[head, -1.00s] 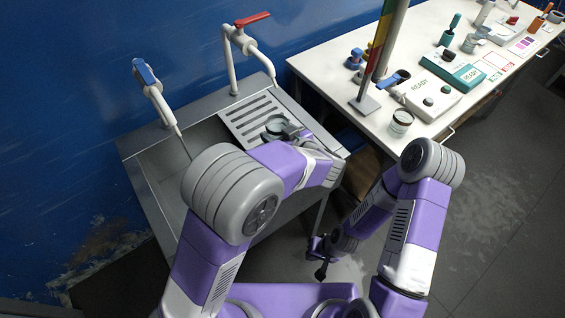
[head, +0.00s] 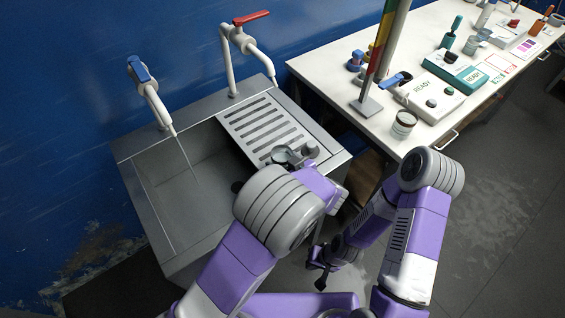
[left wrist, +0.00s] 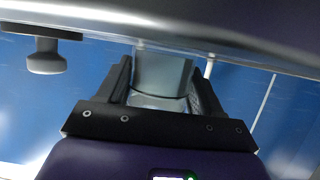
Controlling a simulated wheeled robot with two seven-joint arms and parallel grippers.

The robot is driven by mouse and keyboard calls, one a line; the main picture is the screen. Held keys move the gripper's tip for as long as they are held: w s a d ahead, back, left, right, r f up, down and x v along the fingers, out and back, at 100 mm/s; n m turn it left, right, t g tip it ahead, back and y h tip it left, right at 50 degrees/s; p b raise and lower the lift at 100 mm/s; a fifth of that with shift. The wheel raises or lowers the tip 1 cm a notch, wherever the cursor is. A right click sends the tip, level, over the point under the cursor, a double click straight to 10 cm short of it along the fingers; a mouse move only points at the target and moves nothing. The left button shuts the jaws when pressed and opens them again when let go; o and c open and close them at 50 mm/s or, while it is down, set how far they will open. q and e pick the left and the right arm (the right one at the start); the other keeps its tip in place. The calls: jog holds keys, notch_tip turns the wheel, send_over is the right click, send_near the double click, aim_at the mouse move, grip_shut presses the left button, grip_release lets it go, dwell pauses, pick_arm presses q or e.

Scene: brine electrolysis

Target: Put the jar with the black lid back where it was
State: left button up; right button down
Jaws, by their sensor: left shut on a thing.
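A small glass jar (head: 284,156) with a dark rim shows over the near end of the sink's slatted draining board (head: 262,122). My left gripper (head: 297,157) is shut on this jar; my own arm partly covers it. In the left wrist view the clear glass (left wrist: 162,78) sits between the two dark fingers of the left gripper (left wrist: 162,92). I cannot make out whether its lid is black. Another glass jar with a dark top (head: 404,122) stands on the white bench near its front edge. My right gripper (head: 321,268) hangs low over the floor, apart from everything; its finger opening is unclear.
The bench (head: 335,80) carries a tall coloured column on a stand (head: 368,105), a white READY device (head: 432,97) and a teal one (head: 455,72).

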pick_arm(q)
jog(key=shift+f, duration=0.1)
jog(key=o, duration=1.2)
jog(key=shift+s+d+r, duration=0.25)
jog(key=shift+r, duration=0.15)
jog(key=p+v, duration=0.2)
jog(key=v, duration=0.4)
jog(key=shift+s+d, duration=0.2)
jog(key=shift+s, duration=0.15)
jog(key=shift+r, duration=0.1)
